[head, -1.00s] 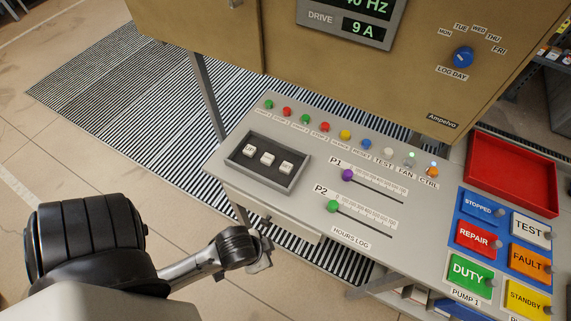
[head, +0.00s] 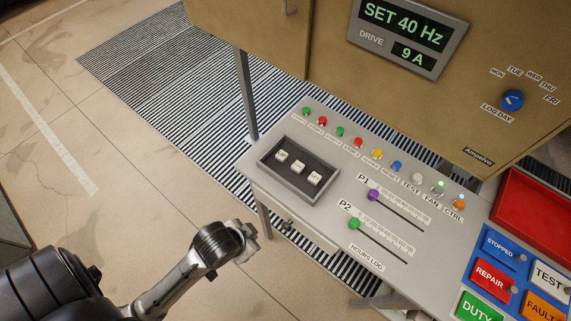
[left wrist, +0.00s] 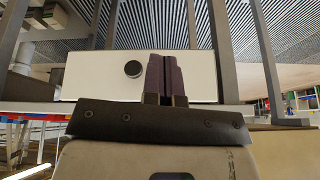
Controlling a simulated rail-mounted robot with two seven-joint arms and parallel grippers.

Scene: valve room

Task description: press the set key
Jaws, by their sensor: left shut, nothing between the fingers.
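Three pale keys sit in a dark tray (head: 262,170) on the left end of the grey console (head: 330,212). The right-hand one seems to be the set key (head: 314,178); its lettering is small. My left gripper (head: 248,241) is off the console's front left corner, apart from the keys. In the left wrist view my left gripper's fingers (left wrist: 167,75) are together and empty, in front of a white drawer front (left wrist: 90,75) with a round black knob (left wrist: 133,69). The keys do not show in that view. My right gripper is not in view.
A row of coloured buttons (head: 376,154) runs along the console's back. Slider P1 (head: 373,195) and slider P2 (head: 355,223) stand right of the keys. The display (head: 408,26) above reads SET 40 Hz. A red tray (head: 535,205) is at right. Floor at left is clear.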

